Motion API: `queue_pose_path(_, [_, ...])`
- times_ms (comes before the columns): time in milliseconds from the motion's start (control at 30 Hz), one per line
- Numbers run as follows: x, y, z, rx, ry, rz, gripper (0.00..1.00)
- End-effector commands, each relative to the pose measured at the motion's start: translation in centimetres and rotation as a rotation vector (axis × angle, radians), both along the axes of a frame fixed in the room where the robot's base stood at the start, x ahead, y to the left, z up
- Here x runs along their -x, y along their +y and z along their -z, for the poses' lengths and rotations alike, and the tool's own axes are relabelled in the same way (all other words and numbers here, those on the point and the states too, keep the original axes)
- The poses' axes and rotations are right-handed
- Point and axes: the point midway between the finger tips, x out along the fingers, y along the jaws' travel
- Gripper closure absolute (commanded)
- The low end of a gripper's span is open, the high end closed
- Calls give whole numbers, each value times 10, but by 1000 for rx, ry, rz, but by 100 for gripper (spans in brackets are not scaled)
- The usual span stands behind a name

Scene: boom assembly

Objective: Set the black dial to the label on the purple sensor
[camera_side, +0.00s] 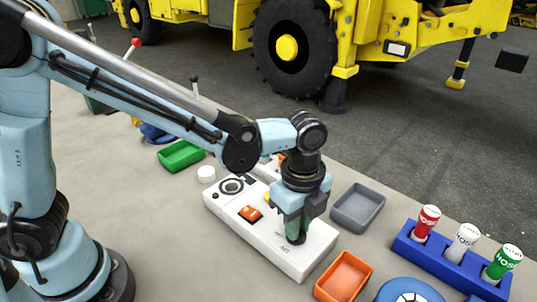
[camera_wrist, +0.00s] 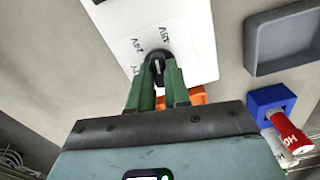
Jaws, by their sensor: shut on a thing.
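The black dial (camera_wrist: 158,55) sits on the white control box (camera_side: 225,215), with a pale pointer mark on it. My gripper (camera_wrist: 159,72) points down over the box and its green fingers are shut on the dial, one on each side. In the side view my gripper (camera_side: 297,236) covers most of the dial. I cannot make out a purple sensor in either view.
An orange switch (camera_side: 250,213) and a round gauge (camera_side: 231,186) are on the box. A grey tray (camera_side: 358,225), an orange tray (camera_side: 343,292) and a blue rack (camera_side: 480,280) with red, white and green cylinders stand right. A green tray (camera_side: 181,156) lies behind.

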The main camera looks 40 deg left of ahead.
Motion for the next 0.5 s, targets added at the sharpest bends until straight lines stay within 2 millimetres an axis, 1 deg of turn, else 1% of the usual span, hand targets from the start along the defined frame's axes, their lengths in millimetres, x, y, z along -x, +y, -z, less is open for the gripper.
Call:
queue_pose_path(200, [0,0,0,0,0,-208,100])
queue_pose_path(500, [0,0,0,0,0,-464,100])
